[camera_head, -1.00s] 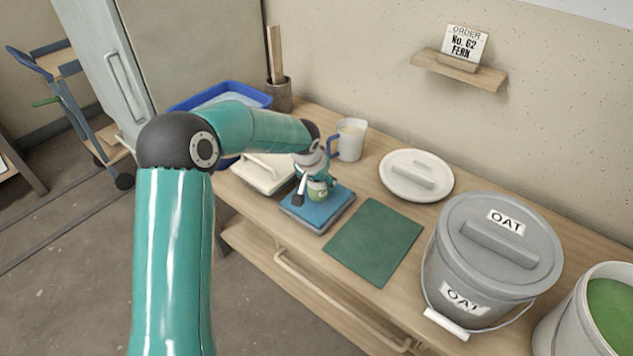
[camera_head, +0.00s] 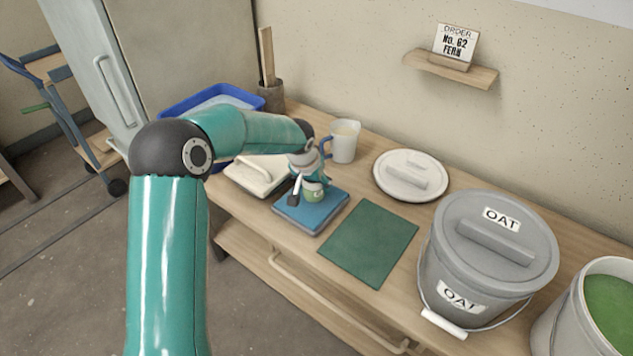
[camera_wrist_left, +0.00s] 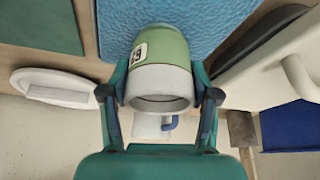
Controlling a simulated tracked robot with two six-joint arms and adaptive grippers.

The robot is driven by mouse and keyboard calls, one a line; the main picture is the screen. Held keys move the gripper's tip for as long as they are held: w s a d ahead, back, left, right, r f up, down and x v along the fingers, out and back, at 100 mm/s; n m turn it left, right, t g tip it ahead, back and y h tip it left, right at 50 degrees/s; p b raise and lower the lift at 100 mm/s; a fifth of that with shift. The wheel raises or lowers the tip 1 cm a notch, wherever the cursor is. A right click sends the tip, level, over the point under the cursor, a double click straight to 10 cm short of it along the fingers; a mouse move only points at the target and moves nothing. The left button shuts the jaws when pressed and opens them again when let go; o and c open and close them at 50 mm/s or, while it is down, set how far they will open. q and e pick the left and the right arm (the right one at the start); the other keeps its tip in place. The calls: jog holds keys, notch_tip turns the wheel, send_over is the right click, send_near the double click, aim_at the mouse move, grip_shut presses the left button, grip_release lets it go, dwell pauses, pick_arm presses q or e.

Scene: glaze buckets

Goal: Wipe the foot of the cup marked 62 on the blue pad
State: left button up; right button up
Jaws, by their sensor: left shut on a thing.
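The cup (camera_head: 314,195) is green below with a pale band at its rim. It stands at the blue pad (camera_head: 291,216); I cannot tell whether its foot presses on it. In the left wrist view, the cup (camera_wrist_left: 168,80) has its open rim towards the camera and its green part against the pad (camera_wrist_left: 210,18). A small upside-down label on it appears to read 62. My left gripper (camera_head: 308,182) is shut on the cup from above. Its fingers (camera_wrist_left: 160,95) lie on both sides of the cup. My right gripper is out of view.
A dark green mat (camera_head: 369,243) lies right of the pad. A cream lidded tub (camera_head: 256,176), a blue basin (camera_head: 180,107), a jug (camera_head: 344,143) and a white lid (camera_head: 411,174) stand around it. A grey OAT bucket (camera_head: 485,265) and an open green-filled bucket (camera_head: 570,320) are at right.

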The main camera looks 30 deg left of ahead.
aim_at(306, 195)
pick_arm(q)
jog(key=shift+s+a+f+b, duration=0.15)
jog(key=shift+s+b, duration=0.9)
jog(key=shift+s, duration=1.15)
jog(key=shift+w+d+r+p, duration=0.15)
jog(key=shift+w+p, duration=0.6)
jog(key=shift+w, duration=1)
jog(key=shift+w+d+r+p, duration=0.1)
jog(key=shift+w+p, duration=0.6)
jog(key=shift+w, duration=1.05)
jog(key=shift+s+f, duration=0.1)
jog(key=shift+s, duration=0.05)
jog(key=shift+s+a+f+b, duration=0.1)
jog(key=shift+s+b, duration=0.85)
jog(key=shift+b, duration=0.1)
jog(key=shift+s+a+b, duration=0.1)
jog(key=shift+s+b, duration=0.75)
jog(key=shift+s, duration=0.5)
jog(key=shift+s+a+b, duration=0.1)
jog(key=shift+s+b, duration=0.45)
jog(key=shift+s, duration=0.5)
